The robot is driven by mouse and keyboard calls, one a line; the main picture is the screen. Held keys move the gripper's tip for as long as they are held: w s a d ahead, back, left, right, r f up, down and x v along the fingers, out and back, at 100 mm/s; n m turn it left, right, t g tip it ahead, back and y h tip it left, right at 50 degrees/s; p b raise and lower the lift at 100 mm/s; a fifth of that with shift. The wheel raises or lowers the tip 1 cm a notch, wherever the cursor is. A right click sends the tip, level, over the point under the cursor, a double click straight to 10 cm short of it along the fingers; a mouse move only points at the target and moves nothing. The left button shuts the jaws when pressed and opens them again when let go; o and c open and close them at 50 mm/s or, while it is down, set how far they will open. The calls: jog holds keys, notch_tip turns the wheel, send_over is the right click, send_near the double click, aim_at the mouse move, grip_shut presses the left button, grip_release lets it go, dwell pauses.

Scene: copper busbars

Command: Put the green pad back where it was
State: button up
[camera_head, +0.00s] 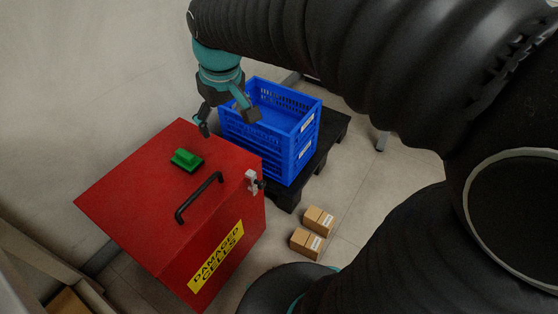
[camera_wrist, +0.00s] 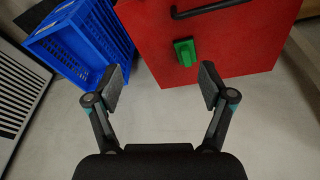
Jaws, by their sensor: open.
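The green pad (camera_head: 186,160) lies on the lid of the red box (camera_head: 130,205), behind the black handle. In the wrist view the green pad (camera_wrist: 185,52) shows on the red lid (camera_wrist: 240,50), beyond the fingertips and nearer the right one. My gripper (camera_head: 229,120) is open and empty. It hangs above the far right edge of the red box, close to the blue crate, apart from the pad. In the wrist view my gripper (camera_wrist: 160,88) has its fingers spread wide with floor between them.
Blue stacked crates (camera_head: 270,133) stand on a black pallet (camera_head: 335,135) right of the box. The lid carries a black handle (camera_head: 200,198) and a metal latch (camera_head: 254,181). Two small cartons (camera_head: 306,243) sit on the floor. A wall is at left.

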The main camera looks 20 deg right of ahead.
jog(key=s+d+f+m+t, duration=0.1)
jog(key=s+d, duration=0.2)
jog(key=s, duration=0.4)
jog(key=s+d+m+t, duration=0.1)
jog(key=s+d+m, duration=0.1)
jog(key=s, duration=0.6)
jog(key=shift+d+f+m+t, duration=0.3)
jog(key=shift+d+f+t, duration=0.1)
jog(key=shift+d, duration=0.2)
